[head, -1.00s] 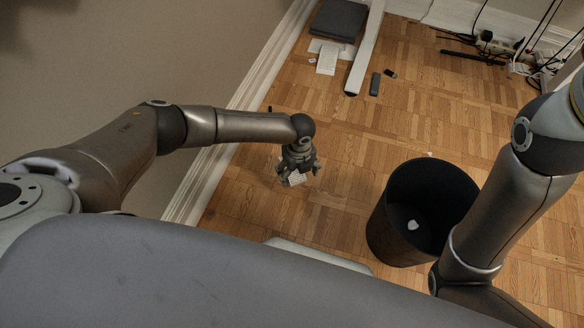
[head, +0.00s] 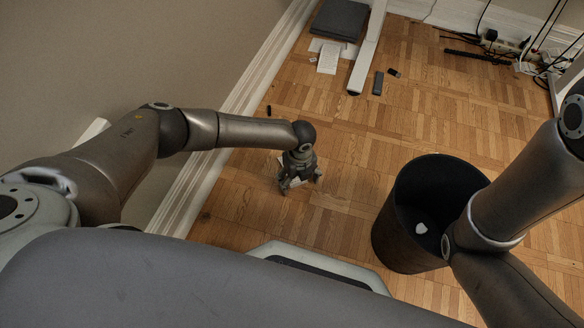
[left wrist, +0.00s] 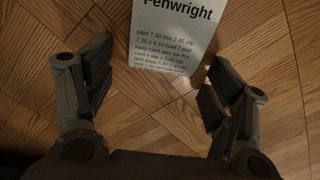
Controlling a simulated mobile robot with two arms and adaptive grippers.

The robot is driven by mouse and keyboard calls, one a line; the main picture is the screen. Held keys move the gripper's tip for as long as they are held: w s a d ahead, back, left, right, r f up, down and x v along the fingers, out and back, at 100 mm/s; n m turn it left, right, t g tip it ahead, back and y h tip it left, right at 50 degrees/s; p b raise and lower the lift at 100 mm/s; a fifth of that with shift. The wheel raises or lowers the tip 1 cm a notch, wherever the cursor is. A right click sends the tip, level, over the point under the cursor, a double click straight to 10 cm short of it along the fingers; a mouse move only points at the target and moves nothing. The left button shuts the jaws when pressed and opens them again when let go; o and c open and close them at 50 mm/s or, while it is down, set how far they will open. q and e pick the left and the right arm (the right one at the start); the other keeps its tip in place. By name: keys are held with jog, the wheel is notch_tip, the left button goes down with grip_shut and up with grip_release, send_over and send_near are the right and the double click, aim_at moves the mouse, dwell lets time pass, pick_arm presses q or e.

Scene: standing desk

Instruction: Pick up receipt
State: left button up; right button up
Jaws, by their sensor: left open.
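The receipt, a white printed paper (left wrist: 175,35) headed "Fenwright", lies on the wood floor in the left wrist view. Its top runs out of the picture, and its lower end reaches between the two fingers. My left gripper (left wrist: 155,85) is open and empty, with fingers spread on both sides, pointing down over the paper. In the head view my left gripper (head: 301,182) is above the floor, left of the bin, and hides most of the receipt (head: 293,184). Whether the fingertips touch the floor cannot be told. My right gripper is out of view.
Another white paper (head: 328,57) lies near a white desk leg (head: 368,50). A dark remote-like object (head: 378,83) and cables (head: 490,48) are further back. A wall is at the left.

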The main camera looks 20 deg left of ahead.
pick_arm(q)
jog(key=shift+c, duration=0.4)
jog(key=c, duration=0.7)
jog(key=shift+o, duration=0.2)
jog(key=shift+r, duration=0.1)
